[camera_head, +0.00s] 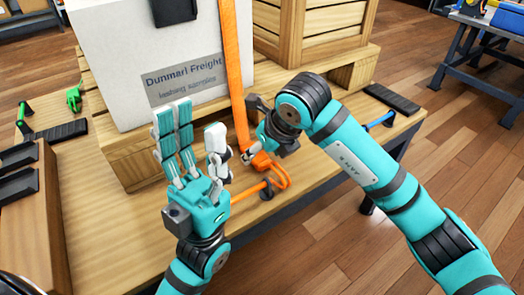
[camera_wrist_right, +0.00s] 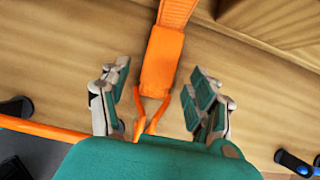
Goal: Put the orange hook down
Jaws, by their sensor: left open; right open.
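The orange hook (camera_head: 283,176) hangs at the lower end of the orange strap (camera_head: 232,70), low over the wooden bench top (camera_head: 330,140). I cannot tell whether it touches the wood. My right gripper (camera_head: 258,150) is open around the strap's end. In the right wrist view the strap's thick sewn end (camera_wrist_right: 162,62) lies between the spread fingers of this gripper (camera_wrist_right: 158,92), with gaps on both sides. The hook's thin wires (camera_wrist_right: 150,120) run down behind my palm there. My left gripper (camera_head: 194,135) is open and empty, fingers up, in front of the white box.
The white box (camera_head: 120,45) stands on a wooden pallet (camera_head: 140,160), beside a wooden crate (camera_head: 320,25). An orange bar (camera_head: 245,194) with a black end lies near the front edge. A blue-handled tool (camera_head: 382,120) lies right, green-handled ones (camera_head: 74,98) left.

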